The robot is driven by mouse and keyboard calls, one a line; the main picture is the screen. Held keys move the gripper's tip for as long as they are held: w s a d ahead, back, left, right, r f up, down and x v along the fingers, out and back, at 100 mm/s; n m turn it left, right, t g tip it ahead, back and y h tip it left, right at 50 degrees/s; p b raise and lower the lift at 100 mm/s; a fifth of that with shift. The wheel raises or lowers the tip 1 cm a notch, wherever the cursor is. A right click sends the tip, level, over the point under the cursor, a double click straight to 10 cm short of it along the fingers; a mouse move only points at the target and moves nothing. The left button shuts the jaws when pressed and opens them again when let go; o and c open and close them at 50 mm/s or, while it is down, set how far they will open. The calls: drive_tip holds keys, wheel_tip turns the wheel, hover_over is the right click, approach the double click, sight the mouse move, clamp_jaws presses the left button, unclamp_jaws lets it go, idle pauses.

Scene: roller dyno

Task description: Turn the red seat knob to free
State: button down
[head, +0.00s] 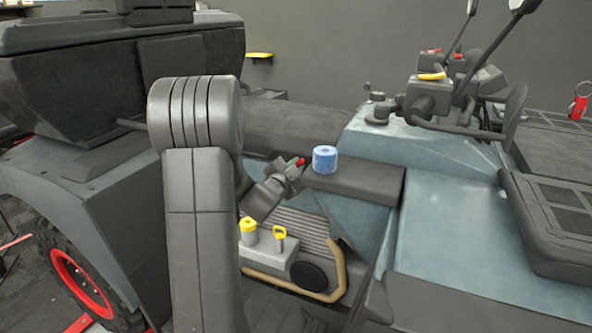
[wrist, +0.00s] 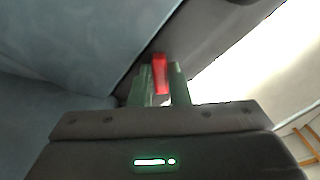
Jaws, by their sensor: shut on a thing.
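The red seat knob (wrist: 160,72) shows in the wrist view between the two green fingers of my gripper (wrist: 159,84). The fingers are shut on it, one on each side. In the head view a small red part of the knob (head: 300,161) shows at the tip of my gripper (head: 293,166), beside the dark seat. The knob's base and any markings are hidden or too small to read, so I cannot tell its setting.
A blue roll (head: 325,159) stands on the dark seat (head: 355,182) just right of my gripper. Handlebars (head: 430,95) rise at the right.

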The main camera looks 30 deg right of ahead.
drive_tip(key=shift+r+m+b, duration=0.1)
drive_tip(key=shift+m+b, duration=3.2)
drive_tip(key=shift+b, duration=0.15)
drive_tip(key=shift+w+r, duration=0.1)
drive_tip(key=c, duration=1.7)
unclamp_jaws()
drive_tip(key=shift+a, duration=0.1)
drive_tip(key=p+v, duration=0.1)
drive_tip(key=v, duration=1.2)
drive_tip(key=shift+s+a, duration=0.25)
